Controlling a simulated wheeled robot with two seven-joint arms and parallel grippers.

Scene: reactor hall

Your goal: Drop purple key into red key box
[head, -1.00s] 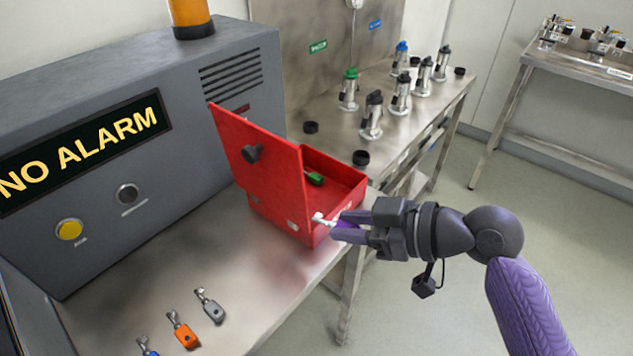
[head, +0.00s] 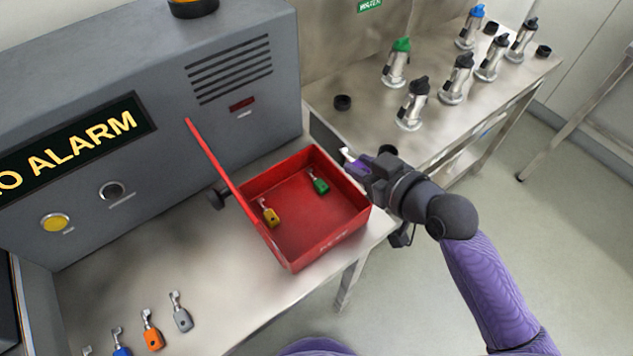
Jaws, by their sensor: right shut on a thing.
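The red key box (head: 335,228) stands on the metal bench with its lid (head: 219,168) swung open to the left. Inside it lie a green key (head: 318,183) and a yellow key (head: 269,212). My right gripper (head: 357,168) is shut on the purple key (head: 360,169), just above the box's right rim at its far end. The key's silver shaft points up and left, and its purple body is mostly hidden between the fingers. My left gripper is not in view.
Grey, orange and blue keys (head: 181,313) lie on the bench at the lower left. The grey NO ALARM console (head: 150,130) stands behind the box. Several metal canisters (head: 412,104) stand on the bench behind.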

